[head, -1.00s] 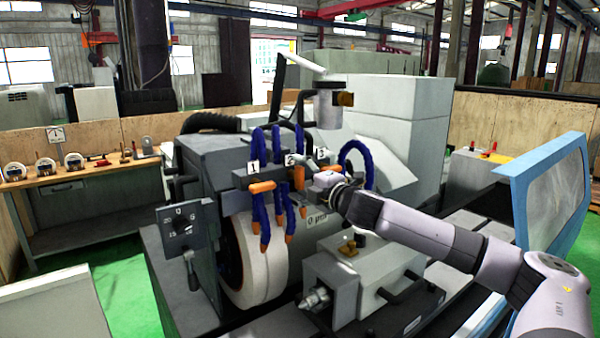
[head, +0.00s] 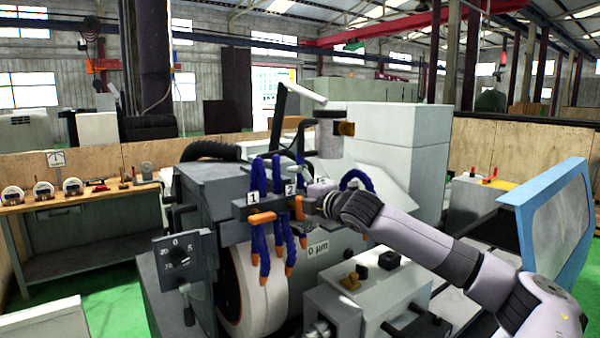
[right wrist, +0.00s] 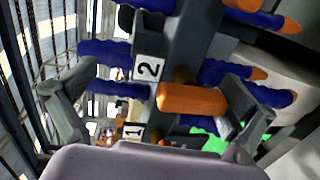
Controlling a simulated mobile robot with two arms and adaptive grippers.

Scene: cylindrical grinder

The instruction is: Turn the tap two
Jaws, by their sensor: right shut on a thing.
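Tap two is marked by a label with a 2 (head: 290,188). Its orange handle (head: 299,208) stands roughly upright in the head view, just below the label. My right gripper (head: 308,196) is at this tap, reaching in from the right. In the right wrist view the orange handle (right wrist: 192,98) lies between my two fingers, beside the label. The right finger is against the handle's end; the left finger looks farther off. The gripper is shut on the handle. My left gripper is not in view.
Tap one's orange handle (head: 262,217) lies nearly level close by on the left. Blue hoses with orange tips (head: 264,245) hang around the taps. The grinding wheel (head: 250,290) is below. A bench with gauges (head: 75,205) stands at the far left.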

